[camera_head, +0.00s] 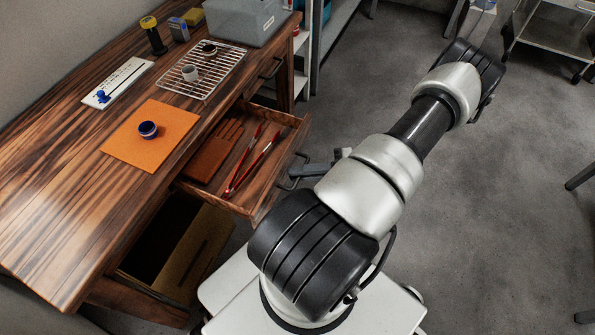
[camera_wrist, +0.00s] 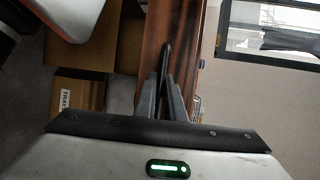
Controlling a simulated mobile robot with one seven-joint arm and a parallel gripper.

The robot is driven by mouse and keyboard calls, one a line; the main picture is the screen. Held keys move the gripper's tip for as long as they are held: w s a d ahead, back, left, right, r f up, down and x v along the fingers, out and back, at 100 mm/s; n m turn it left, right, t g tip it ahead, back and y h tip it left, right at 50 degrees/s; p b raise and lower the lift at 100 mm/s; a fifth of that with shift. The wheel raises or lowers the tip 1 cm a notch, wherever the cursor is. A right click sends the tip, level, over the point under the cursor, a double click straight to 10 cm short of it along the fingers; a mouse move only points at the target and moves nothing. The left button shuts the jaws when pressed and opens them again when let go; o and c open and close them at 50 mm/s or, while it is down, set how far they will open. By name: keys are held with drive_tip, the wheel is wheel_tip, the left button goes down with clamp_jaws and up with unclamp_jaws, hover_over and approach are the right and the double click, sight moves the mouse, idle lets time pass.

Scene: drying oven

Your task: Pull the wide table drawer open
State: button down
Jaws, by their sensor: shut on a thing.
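The wide table drawer (camera_head: 302,133) is pulled out from under the wooden table (camera_head: 60,200). Its inside shows a brown folded glove-like item (camera_head: 213,150) and red tongs (camera_head: 250,165). A dark bar handle (camera_head: 292,180) is on its front. My gripper (camera_head: 313,171) is at this handle, partly hidden behind my arm. In the wrist view, the gripper fingers (camera_wrist: 165,95) are closed around the dark handle (camera_wrist: 167,58), against the brown drawer front (camera_wrist: 187,35).
Cardboard boxes (camera_wrist: 75,95) sit below the table. The floor (camera_head: 480,220) to the right is largely clear.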

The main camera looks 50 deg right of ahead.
drive_tip(key=c, duration=2.1)
unclamp_jaws()
drive_tip(key=v, duration=1.7)
drive_tip(key=shift+s+d+r, duration=0.1)
drive_tip(key=shift+d+r, duration=0.05)
drive_tip(key=shift+r, duration=0.05)
